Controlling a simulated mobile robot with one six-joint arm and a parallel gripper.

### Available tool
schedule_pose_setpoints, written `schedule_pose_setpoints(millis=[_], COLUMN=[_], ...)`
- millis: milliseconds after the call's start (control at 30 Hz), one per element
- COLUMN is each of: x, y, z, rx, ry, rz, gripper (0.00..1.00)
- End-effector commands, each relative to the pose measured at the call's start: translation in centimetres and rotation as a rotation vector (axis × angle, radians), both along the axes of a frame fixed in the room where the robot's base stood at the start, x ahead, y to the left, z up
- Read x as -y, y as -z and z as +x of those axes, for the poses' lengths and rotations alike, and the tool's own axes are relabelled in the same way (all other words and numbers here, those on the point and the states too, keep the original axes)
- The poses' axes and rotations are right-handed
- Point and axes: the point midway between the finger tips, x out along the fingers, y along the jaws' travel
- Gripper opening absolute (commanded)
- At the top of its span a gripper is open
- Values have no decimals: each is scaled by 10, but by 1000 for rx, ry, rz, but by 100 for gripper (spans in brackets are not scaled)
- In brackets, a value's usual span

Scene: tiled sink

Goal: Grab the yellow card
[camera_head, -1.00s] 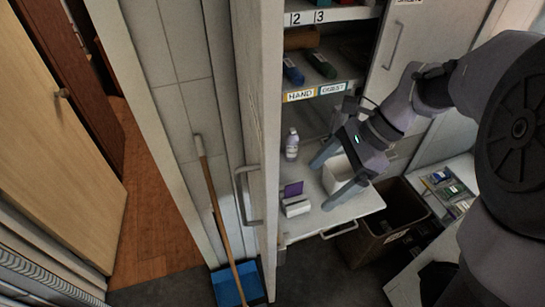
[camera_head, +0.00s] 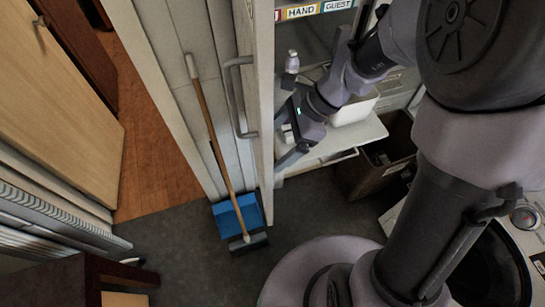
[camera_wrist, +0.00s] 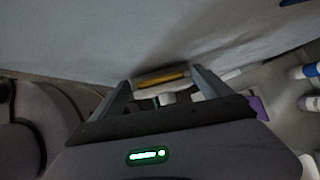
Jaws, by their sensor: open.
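A narrow yellow strip, which looks like the yellow card (camera_wrist: 163,79), shows nearly edge-on in the wrist view. It lies between the two fingertips of my gripper (camera_wrist: 161,84), with a pale edge around it. My gripper is open, and I cannot tell whether either finger touches the card. A purple card (camera_wrist: 257,108) shows just right of the right finger, partly hidden. In the head view my gripper (camera_head: 283,138) is at the cabinet's left edge, around a small white object (camera_head: 287,132). The yellow card cannot be made out there.
The cabinet door with its handle (camera_head: 238,98) stands close left of my gripper. A white bottle (camera_head: 291,65) stands behind it and a white bin (camera_head: 354,108) to its right on the shelf (camera_head: 362,130). A brown waste bin (camera_head: 372,172) and blue dustpan (camera_head: 238,215) are below.

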Motion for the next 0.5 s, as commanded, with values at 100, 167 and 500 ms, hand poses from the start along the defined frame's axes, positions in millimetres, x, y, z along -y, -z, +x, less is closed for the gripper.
schedule_pose_setpoints(millis=[100, 167, 500], x=[0, 0, 0], y=[-1, -1, -1], z=[0, 0, 0], rx=[0, 0, 0], ry=[0, 0, 0], rz=[0, 0, 0], gripper=[89, 77, 10])
